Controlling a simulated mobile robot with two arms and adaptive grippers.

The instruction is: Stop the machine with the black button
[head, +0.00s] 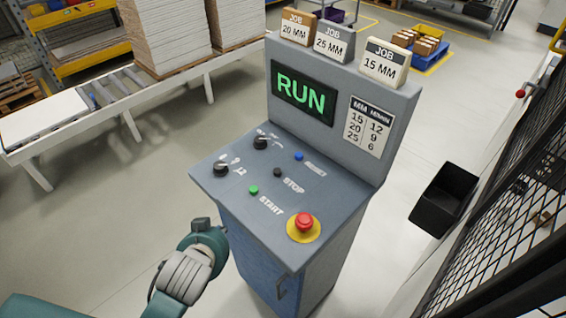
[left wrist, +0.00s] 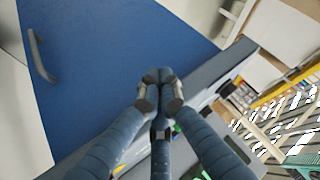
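The black button (head: 277,172) sits beside the STOP label on the sloped grey control panel (head: 225,190). The green button (head: 253,190) by START is nearer the panel's left front edge, and the blue button (head: 299,156) is farther back. The screen (head: 303,93) reads RUN in green. My left gripper (head: 203,226) is beside the panel's front left edge, apart from the black button. In the left wrist view its fingers (left wrist: 160,82) come together with nothing seen between them. The black button cannot be made out there. My right gripper is out of view.
A red emergency button (head: 304,221) on a yellow base sits at the panel's front right corner. Two dark knobs (head: 221,169) are at the left. Job blocks (head: 384,63) stand on the console top. A black bin (head: 443,199) and mesh fence are at right. A roller conveyor (head: 115,93) is at left.

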